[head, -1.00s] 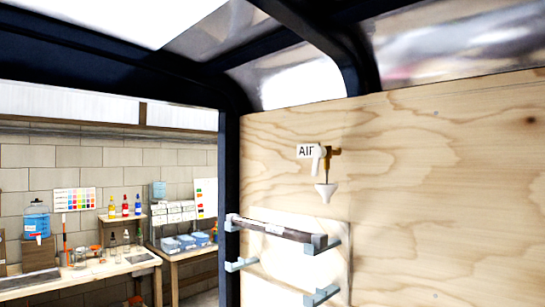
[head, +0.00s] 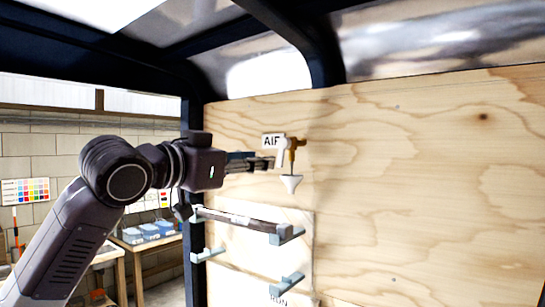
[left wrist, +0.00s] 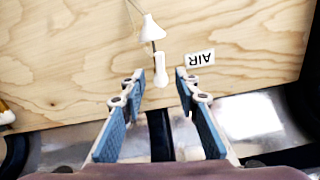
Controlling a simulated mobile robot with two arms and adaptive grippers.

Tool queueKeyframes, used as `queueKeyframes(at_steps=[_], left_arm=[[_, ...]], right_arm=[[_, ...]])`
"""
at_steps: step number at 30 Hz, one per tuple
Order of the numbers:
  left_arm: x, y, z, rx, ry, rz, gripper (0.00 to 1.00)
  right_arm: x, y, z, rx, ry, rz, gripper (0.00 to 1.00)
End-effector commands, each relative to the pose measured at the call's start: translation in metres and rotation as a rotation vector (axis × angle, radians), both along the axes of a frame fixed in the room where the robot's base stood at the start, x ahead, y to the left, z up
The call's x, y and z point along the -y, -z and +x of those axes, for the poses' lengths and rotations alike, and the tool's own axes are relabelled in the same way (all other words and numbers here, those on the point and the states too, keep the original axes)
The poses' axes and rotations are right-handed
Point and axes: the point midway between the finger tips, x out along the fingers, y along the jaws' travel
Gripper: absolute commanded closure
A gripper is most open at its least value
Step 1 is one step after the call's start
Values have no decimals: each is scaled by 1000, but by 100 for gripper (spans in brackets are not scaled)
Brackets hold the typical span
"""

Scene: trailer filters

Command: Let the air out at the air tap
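The air tap (head: 292,143) is on the plywood wall, with a brass body, a white lever and a white funnel (head: 291,184) pointing down below it. An "AIR" label (head: 272,141) is beside it. My left gripper (head: 270,163) reaches in from the left, its fingertips close to the lever. In the left wrist view my left gripper (left wrist: 160,80) is open, with blue-padded fingers either side of the white lever (left wrist: 160,66). I see gaps on both sides of the lever. The funnel shows beyond it (left wrist: 151,27). My right gripper is not in view.
Below the tap, a dark bar (head: 240,219) rests in grey brackets on the wall, with more brackets lower down. A dark frame post (head: 194,240) stands at the wall's left edge. Benches with blue bins (head: 150,232) are behind my arm. The wall right of the tap is clear.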

Motion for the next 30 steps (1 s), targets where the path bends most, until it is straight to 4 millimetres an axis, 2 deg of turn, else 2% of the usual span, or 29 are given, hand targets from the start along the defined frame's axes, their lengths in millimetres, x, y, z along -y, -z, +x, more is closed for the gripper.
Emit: queueKeyframes(at_steps=[3,12,23,30], left_arm=[[12,-4,16,-4,1,0,71],[34,-2,47,-2,1,0,71],[38,1,52,0,0,1,71],[38,1,52,0,0,1,95]], right_arm=[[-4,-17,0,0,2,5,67],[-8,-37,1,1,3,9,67],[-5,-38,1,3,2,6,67],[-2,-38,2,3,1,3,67]])
